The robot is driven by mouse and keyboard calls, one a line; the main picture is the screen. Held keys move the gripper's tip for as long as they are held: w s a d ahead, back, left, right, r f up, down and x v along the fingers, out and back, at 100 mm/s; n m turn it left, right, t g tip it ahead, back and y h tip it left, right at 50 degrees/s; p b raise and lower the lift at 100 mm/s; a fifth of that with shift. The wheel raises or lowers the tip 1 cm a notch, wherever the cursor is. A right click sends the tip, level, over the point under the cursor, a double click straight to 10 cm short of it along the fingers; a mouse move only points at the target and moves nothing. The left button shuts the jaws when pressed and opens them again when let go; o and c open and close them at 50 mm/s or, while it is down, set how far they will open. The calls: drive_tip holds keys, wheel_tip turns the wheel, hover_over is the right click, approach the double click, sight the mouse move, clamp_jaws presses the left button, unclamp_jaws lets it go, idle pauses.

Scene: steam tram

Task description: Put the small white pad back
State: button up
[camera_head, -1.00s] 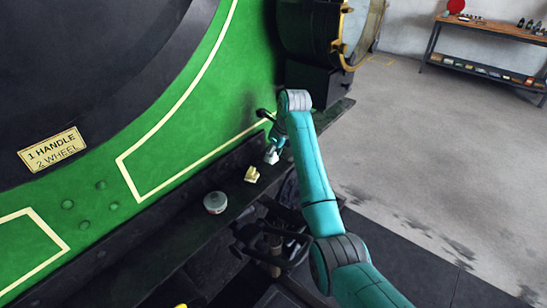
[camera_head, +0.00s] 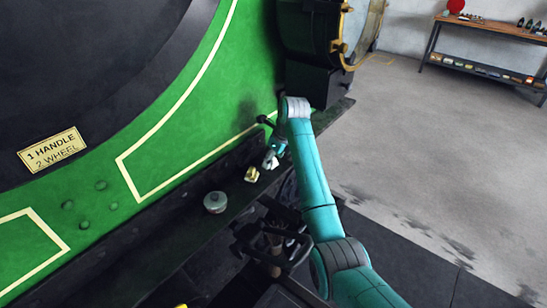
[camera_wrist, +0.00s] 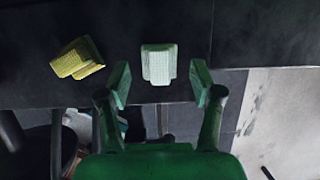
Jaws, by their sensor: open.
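The small white pad (camera_wrist: 158,63) lies on the dark running-board ledge (camera_wrist: 270,42) in the wrist view. It is just ahead of and centred between the fingertips of my gripper (camera_wrist: 160,84). My gripper is open, with a visible gap between each finger and the pad. In the head view, my gripper (camera_head: 271,157) is low over the ledge beside the green panel. The white pad (camera_head: 274,164) shows there only as a small patch, partly hidden by the fingers.
A yellow pad (camera_head: 252,174) lies on the ledge left of the white one. A round grey tin (camera_head: 214,202) stands further left. Dark linkage (camera_head: 272,242) sits below the ledge edge. A workbench (camera_head: 485,65) stands far right, beyond clear floor.

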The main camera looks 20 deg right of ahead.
drive_tip(key=v, duration=1.2)
drive_tip(key=shift+r, duration=0.15)
